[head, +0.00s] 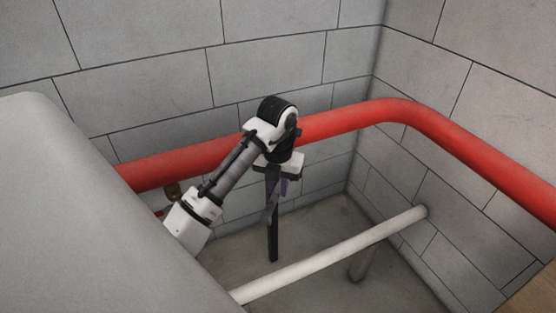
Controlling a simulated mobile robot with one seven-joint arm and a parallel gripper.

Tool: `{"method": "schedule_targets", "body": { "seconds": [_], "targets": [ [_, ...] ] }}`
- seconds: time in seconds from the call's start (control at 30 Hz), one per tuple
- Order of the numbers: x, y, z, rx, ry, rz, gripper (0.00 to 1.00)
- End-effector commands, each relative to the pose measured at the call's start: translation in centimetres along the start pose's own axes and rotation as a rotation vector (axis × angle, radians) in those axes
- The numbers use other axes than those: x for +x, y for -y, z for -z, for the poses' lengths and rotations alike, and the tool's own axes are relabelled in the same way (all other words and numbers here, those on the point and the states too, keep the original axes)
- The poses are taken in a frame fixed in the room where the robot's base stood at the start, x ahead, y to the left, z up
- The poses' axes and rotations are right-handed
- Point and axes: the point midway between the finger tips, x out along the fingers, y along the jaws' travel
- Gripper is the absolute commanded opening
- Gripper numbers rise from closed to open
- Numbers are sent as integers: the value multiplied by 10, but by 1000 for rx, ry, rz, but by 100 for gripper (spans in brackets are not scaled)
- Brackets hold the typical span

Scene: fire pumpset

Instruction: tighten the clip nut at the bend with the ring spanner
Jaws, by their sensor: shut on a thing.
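My gripper (275,188) points down in front of the red pipe (345,121), near the middle of the head view. It is shut on a long dark bar, which looks like the ring spanner (273,235) and hangs down almost upright. The spanner's ring end cannot be made out. The red pipe runs along the back wall and bends at the corner, to the right of my gripper. No clip or nut can be made out at the bend. My arm hides part of the pipe.
A pale pipe (335,254) runs low into the right wall, with a short post (357,267) beneath it. A large grey rounded body (80,220) fills the left foreground. Block walls close the corner.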

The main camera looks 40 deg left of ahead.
Motion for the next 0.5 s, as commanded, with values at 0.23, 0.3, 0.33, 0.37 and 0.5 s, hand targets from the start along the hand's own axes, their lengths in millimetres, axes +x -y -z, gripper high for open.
{"method": "schedule_targets", "body": {
  "seconds": [0.23, 0.3, 0.33, 0.37, 0.5],
  "targets": [
    [-16, 0, 0, 0, 1, 0, 0],
    [-19, 0, 0, 0, 0, 0, 0],
    [-21, 0, 0, 0, 0, -1, 0],
    [-23, 0, 0, 0, 1, -1, 0],
    [-30, 0, -1, 0, 1, -1, 0]
  ]
}}
